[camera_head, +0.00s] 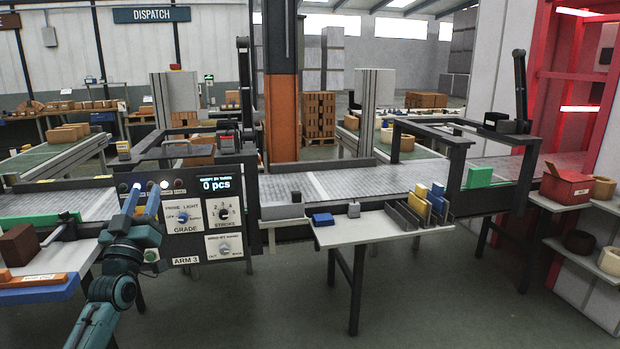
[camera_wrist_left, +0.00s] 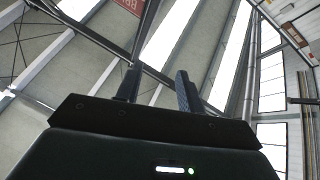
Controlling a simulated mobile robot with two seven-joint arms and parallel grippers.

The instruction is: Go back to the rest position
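My left gripper (camera_head: 145,190) is raised in front of the left side of a grey control panel (camera_head: 204,258). Its two blue fingers point up and stand apart with nothing between them. In the left wrist view the same gripper (camera_wrist_left: 157,78) shows its two dark fingers parted and empty against the roof. I cannot tell from these frames whether the fingers touch the panel. The right gripper is not in view.
The panel has knobs and a screen reading 0 pcs. A conveyor (camera_head: 335,183) runs behind. A small white table (camera_head: 362,232) holds a blue block (camera_head: 322,219) and a dark rack with yellow and blue plates. A red box (camera_head: 566,184) stands right. The floor in front is clear.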

